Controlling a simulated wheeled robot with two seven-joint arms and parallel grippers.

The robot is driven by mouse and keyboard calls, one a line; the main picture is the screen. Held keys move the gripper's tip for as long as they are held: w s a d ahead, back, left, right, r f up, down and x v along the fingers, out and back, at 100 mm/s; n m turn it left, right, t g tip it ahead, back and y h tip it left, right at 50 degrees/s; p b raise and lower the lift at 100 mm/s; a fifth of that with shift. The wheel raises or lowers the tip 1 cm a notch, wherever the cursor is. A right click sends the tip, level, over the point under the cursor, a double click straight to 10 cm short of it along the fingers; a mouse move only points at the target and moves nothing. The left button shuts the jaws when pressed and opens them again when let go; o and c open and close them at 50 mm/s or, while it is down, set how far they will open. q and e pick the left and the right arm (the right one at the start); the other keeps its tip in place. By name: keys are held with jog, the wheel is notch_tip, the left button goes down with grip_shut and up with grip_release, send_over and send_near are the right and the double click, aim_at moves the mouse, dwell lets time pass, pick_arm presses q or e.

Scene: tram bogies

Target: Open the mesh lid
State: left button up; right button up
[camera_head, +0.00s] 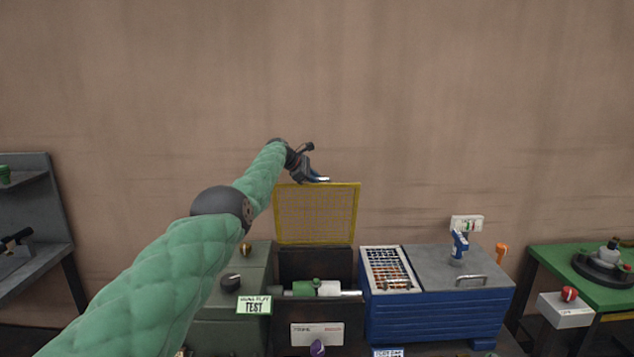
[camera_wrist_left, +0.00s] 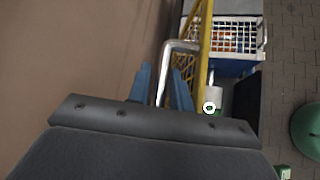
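The yellow mesh lid (camera_head: 317,214) stands upright behind a dark open box (camera_head: 318,262) in the head view. My left gripper (camera_head: 318,179) is at the lid's top edge, coming from the upper left. In the left wrist view, the two blue fingers (camera_wrist_left: 161,88) stand apart on either side of a silver handle (camera_wrist_left: 163,74). A small gap shows between the fingers and the handle, so the gripper looks open around it. The lid's yellow frame (camera_wrist_left: 205,45) runs just right of the fingers. My right gripper is not in view.
A green and white cylinder (camera_head: 315,288) lies across the box. A green cabinet (camera_head: 228,313) with a TEST sign stands left. A blue chest (camera_head: 440,315) with a white basket (camera_head: 390,270) stands right. The wall is close behind the lid.

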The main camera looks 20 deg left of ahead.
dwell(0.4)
pick_arm(q)
jog(key=shift+s+a+r, duration=0.15)
jog(key=shift+a+r, duration=0.15)
jog(key=shift+v, duration=0.85)
jog(key=b+v, duration=0.2)
jog(key=v, duration=0.2)
jog(key=shift+s+f, duration=0.1)
jog(key=shift+s+a+r, duration=0.25)
jog(key=shift+a+r, duration=0.1)
jog(key=shift+r, duration=0.1)
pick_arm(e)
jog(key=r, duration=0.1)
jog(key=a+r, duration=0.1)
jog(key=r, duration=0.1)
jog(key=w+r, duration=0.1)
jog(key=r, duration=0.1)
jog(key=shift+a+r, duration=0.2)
pick_arm(q)
jog(key=shift+a, duration=0.1)
